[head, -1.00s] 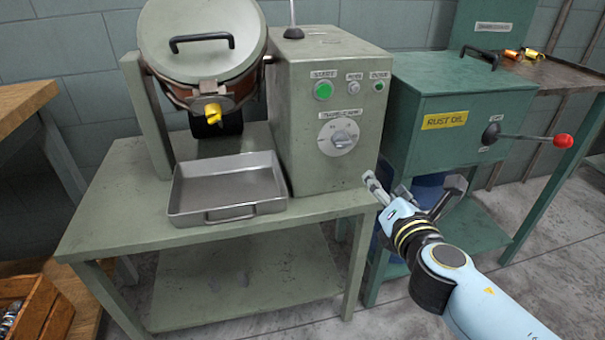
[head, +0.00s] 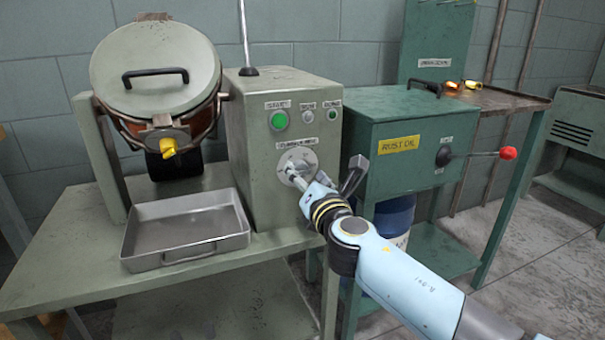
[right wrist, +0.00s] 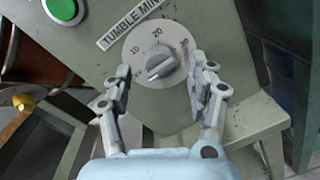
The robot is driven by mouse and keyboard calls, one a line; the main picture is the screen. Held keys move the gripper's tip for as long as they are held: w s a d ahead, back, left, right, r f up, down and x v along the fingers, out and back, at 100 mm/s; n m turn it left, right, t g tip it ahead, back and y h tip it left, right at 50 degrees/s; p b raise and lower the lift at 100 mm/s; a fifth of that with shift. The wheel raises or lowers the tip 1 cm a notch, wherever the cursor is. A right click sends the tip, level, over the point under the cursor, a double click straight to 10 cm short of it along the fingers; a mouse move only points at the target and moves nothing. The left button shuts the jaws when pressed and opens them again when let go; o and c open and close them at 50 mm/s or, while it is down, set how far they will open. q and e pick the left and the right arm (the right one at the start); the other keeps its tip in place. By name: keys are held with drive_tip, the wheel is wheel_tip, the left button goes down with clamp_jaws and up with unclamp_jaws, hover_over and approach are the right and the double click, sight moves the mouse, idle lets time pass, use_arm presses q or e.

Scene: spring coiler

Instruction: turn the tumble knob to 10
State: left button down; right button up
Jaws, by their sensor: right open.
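The tumble knob (right wrist: 161,64) is a grey knob on a pale round dial (right wrist: 180,38) marked 10, 20 and 30. A "TUMBLE MIN" label sits above the dial in the right wrist view. My right gripper (right wrist: 162,88) is open, its fingers on either side of the knob and apart from it. In the head view the right gripper (head: 298,176) is in front of the dial (head: 310,160) and hides most of the knob. My left gripper is not in view.
The grey-green control box also has a green start button (head: 279,121) and smaller buttons. A metal tray (head: 188,232) stands on the bench below the tilted drum (head: 155,70). A green rust oil box (head: 395,125) with a red-tipped lever (head: 508,153) stands close on the right.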

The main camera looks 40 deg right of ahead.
drive_tip(key=shift+x, duration=1.05)
drive_tip(key=shift+c, duration=0.3)
drive_tip(key=c, duration=1.1)
